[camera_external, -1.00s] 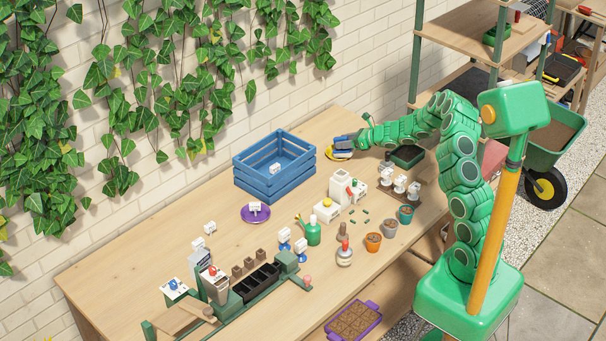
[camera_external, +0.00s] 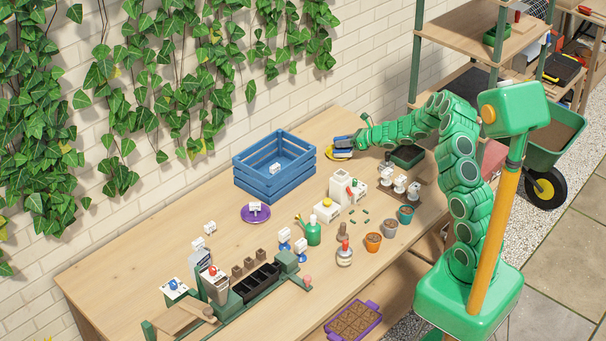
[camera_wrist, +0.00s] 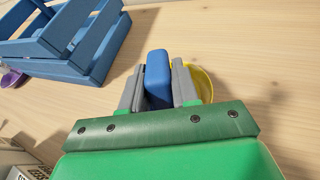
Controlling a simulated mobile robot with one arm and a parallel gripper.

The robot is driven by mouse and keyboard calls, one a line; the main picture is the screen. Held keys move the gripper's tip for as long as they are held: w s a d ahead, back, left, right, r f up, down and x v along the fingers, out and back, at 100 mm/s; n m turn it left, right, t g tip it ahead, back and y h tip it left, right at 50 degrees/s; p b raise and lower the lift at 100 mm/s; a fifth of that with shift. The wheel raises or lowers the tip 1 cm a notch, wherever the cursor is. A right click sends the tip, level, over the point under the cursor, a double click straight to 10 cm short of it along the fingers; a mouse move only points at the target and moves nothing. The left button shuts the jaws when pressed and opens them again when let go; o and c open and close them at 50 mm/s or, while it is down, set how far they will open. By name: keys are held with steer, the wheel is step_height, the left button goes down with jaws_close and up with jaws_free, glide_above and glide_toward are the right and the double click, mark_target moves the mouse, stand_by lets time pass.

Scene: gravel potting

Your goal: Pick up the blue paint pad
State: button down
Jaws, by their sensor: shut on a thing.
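The blue paint pad (camera_wrist: 157,77) is between the two grey fingers of my gripper (camera_wrist: 158,88) in the wrist view, with a finger against each side. In the external view my gripper (camera_external: 342,143) is at the far part of the bench, right of the blue crate, and the pad is mostly hidden by the fingers there. A yellow round dish (camera_wrist: 203,84) lies beside and partly behind the right finger. It also shows in the external view (camera_external: 334,154) under my gripper. I cannot tell whether the pad touches it.
The blue slatted crate (camera_external: 262,183) stands left of my gripper. A purple saucer (camera_external: 247,215) with a white tag lies before it. A dark green tray (camera_external: 407,157) is to the right. Pots, bottles and white holders stand nearer on the bench.

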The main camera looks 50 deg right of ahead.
steer(key=shift+r, duration=0.55)
step_height(320, 180, up, 2)
steer(key=shift+r, duration=0.1)
steer(key=s+a+r, duration=0.4)
steer(key=s+r, duration=0.6)
steer(key=s, duration=0.3)
steer(key=n+y, duration=0.5)
steer(key=y, duration=0.2)
glide_above(344, 137)
steer(key=s, duration=0.3)
step_height(344, 137, down, 3)
steer(key=w+f, duration=0.2)
steer(key=f, duration=0.1)
steer(key=w+f, duration=0.1)
steer(key=f, duration=0.1)
steer(key=shift+w+d+f, duration=0.1)
steer(key=shift+w+d, duration=0.1)
steer(key=shift+w+d+f, duration=0.1)
steer(key=shift+w+f, duration=0.15)
steer(key=shift+w, duration=0.05)
steer(key=shift+w+f, duration=0.1)
